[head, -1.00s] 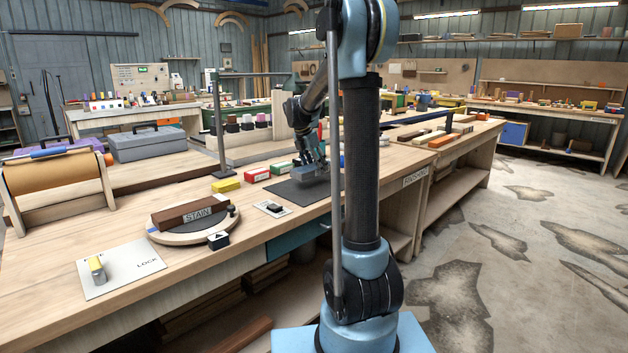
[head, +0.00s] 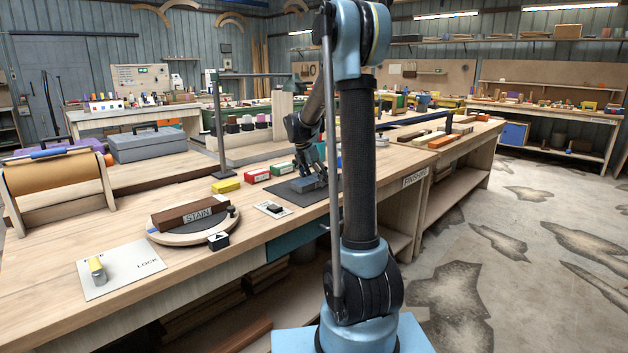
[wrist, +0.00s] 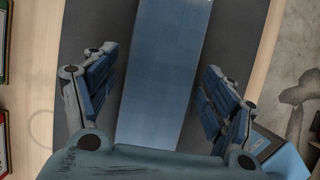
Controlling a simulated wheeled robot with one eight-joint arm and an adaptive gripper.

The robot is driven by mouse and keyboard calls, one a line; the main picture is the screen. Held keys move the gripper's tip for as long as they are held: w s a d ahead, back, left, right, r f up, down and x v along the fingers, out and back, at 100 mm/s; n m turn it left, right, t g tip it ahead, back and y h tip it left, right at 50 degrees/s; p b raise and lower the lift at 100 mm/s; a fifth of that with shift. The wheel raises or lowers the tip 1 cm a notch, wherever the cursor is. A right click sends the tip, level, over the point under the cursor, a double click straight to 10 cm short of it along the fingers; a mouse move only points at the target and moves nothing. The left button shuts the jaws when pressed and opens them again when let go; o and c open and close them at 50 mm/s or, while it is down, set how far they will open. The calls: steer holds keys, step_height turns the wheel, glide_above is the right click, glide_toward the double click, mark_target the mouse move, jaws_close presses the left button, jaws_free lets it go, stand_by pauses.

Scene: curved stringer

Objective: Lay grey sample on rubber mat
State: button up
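The grey sample (head: 308,184) is a flat blue-grey block that lies on the dark rubber mat (head: 286,195). In the wrist view the sample (wrist: 160,85) runs lengthwise between the two fingers, with the mat (wrist: 100,25) visible on both sides. My gripper (head: 311,170) is low over the sample, and in the wrist view my gripper (wrist: 160,92) is open with a gap between each finger and the block. The column of my arm hides the right end of the mat in the head view.
Yellow (head: 226,186), red (head: 257,175) and green (head: 283,169) boxes lie behind the mat. A black switch on a white plate (head: 272,208) is to its left. A round turntable (head: 193,228) holds a brown block marked STAIN (head: 190,213). A green post (head: 219,135) stands behind.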

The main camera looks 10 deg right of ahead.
steer(key=v, duration=1.2)
steer(key=s+d+f+m, duration=0.1)
steer(key=s+d+m, duration=0.2)
steer(key=s+m, duration=0.7)
steer(key=s+f+m+y, duration=0.1)
steer(key=s+f+m, duration=0.4)
steer(key=s, duration=0.5)
steer(key=s+f+m+y, duration=0.1)
steer(key=s+f+m, duration=0.4)
steer(key=s, duration=0.6)
steer(key=s+f+m+y, duration=0.1)
steer(key=s+f+m, duration=0.4)
steer(key=s, duration=0.5)
step_height(320, 180, down, 3)
steer(key=shift+s+d+r+y, duration=0.1)
steer(key=shift+s+d+y, duration=0.1)
steer(key=shift+d+y, duration=0.15)
